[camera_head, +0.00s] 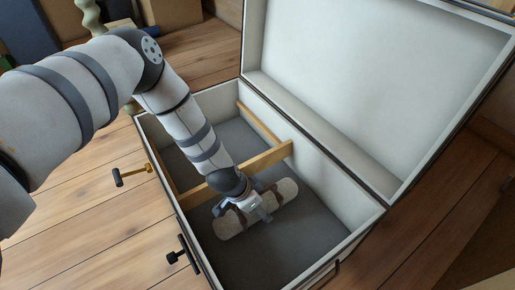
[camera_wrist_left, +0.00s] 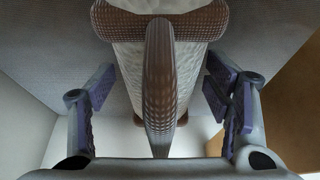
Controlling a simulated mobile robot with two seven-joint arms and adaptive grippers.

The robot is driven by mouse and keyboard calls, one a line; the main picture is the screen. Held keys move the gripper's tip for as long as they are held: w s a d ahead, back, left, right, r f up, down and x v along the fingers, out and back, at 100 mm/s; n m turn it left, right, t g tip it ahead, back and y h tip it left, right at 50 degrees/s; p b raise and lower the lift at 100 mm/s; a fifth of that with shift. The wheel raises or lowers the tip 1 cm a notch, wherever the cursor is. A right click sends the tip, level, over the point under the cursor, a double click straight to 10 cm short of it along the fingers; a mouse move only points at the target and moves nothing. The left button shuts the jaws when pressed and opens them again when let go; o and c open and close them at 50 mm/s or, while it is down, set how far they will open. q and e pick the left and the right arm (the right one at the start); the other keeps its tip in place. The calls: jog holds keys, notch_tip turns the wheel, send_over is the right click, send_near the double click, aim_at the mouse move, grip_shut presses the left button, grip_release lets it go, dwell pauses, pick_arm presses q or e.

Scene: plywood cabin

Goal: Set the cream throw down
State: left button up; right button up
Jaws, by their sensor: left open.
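The cream throw (camera_head: 286,191) is a roll with brown straps, lying on the grey floor of the open trunk, in the compartment nearer the front right. In the left wrist view the throw (camera_wrist_left: 130,65) shows with a brown woven handle (camera_wrist_left: 159,85) running between my fingers. My left gripper (camera_head: 251,209) reaches down over the middle of the roll and hides part of it. In the wrist view its fingers (camera_wrist_left: 160,100) stand apart on either side of the handle, with visible gaps. My right gripper is out of view.
The trunk (camera_head: 352,216) has pale walls and a raised lid (camera_head: 385,75) at the back right. A wooden divider (camera_head: 268,158) stands close behind my gripper. Latches (camera_head: 132,175) stick out on the left side. Grey floor is free around the roll.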

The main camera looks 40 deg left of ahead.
pick_arm(q)
jog(key=p+v, duration=0.6)
jog(key=v, duration=0.5)
jog(key=shift+r, duration=0.35)
jog(key=shift+s+a+r, duration=0.1)
jog(key=shift+s+r, duration=0.15)
jog(key=shift+r, duration=0.05)
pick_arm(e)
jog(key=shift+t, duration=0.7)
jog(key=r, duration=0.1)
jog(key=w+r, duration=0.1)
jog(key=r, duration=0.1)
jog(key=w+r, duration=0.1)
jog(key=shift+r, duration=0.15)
pick_arm(q)
jog(key=shift+f, duration=0.1)
